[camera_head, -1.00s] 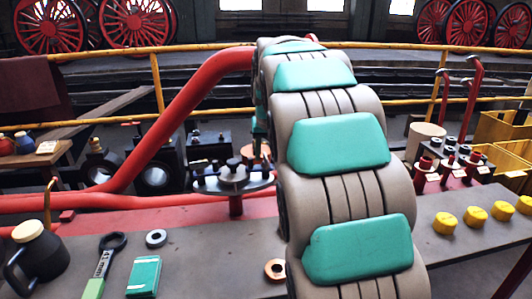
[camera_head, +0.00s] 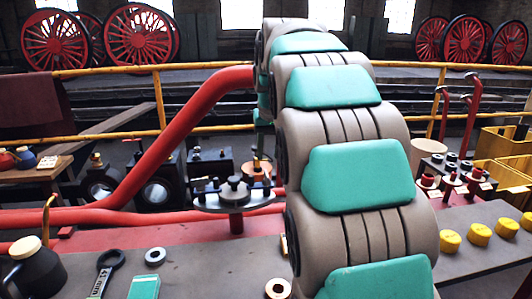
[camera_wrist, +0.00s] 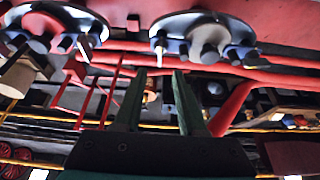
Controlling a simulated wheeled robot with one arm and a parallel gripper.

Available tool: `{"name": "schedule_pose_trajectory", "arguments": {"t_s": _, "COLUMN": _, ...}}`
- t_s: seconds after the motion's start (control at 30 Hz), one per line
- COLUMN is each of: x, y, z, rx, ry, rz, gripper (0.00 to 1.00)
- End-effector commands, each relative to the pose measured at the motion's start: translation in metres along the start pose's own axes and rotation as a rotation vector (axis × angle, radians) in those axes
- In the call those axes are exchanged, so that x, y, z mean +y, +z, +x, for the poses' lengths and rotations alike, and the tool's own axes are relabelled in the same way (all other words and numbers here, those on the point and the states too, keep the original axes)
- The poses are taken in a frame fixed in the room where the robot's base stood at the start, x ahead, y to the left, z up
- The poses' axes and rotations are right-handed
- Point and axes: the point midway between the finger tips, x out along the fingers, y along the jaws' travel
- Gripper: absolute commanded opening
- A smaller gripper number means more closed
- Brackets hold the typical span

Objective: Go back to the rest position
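My gripper (camera_wrist: 159,74) shows in the wrist view with its two dark fingers apart and nothing held between them. A valve-like round flange with studs (camera_wrist: 205,30) and another flange (camera_wrist: 58,24) lie beyond the fingertips, apart from them. In the head view my arm reaches away from me over the bench and hides my gripper.
A red pipe (camera_head: 190,125) runs left of my arm. A studded round flange (camera_head: 233,194) stands near it. The grey bench (camera_head: 205,270) carries a dark jug (camera_head: 35,268), a wrench (camera_head: 103,275), a teal box (camera_head: 144,287), rings and yellow caps (camera_head: 479,234). A yellow railing (camera_head: 215,62) crosses behind.

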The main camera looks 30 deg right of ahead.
Motion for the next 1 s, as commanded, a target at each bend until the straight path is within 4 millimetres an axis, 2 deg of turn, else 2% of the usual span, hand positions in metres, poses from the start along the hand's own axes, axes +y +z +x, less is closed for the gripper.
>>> {"name": "schedule_pose_trajectory", "arguments": {"t_s": 0.23, "x": -0.001, "y": 0.002, "z": 0.0, "rx": -0.004, "ry": -0.001, "rz": -0.001, "gripper": 0.4}}
{"name": "schedule_pose_trajectory", "arguments": {"t_s": 0.37, "x": -0.009, "y": 0.024, "z": 0.003, "rx": -0.035, "ry": -0.006, "rz": -0.013, "gripper": 0.4}}
{"name": "schedule_pose_trajectory", "arguments": {"t_s": 0.47, "x": -0.021, "y": 0.059, "z": 0.005, "rx": -0.082, "ry": -0.014, "rz": -0.032, "gripper": 0.4}}
{"name": "schedule_pose_trajectory", "arguments": {"t_s": 0.67, "x": -0.043, "y": 0.154, "z": 0.015, "rx": -0.2, "ry": -0.031, "rz": -0.086, "gripper": 0.4}}
{"name": "schedule_pose_trajectory", "arguments": {"t_s": 0.8, "x": -0.053, "y": 0.226, "z": 0.021, "rx": -0.285, "ry": -0.039, "rz": -0.13, "gripper": 0.4}}
{"name": "schedule_pose_trajectory", "arguments": {"t_s": 0.97, "x": -0.057, "y": 0.312, "z": 0.028, "rx": -0.384, "ry": -0.044, "rz": -0.187, "gripper": 0.4}}
{"name": "schedule_pose_trajectory", "arguments": {"t_s": 1.0, "x": -0.056, "y": 0.334, "z": 0.031, "rx": -0.411, "ry": -0.044, "rz": -0.201, "gripper": 0.4}}
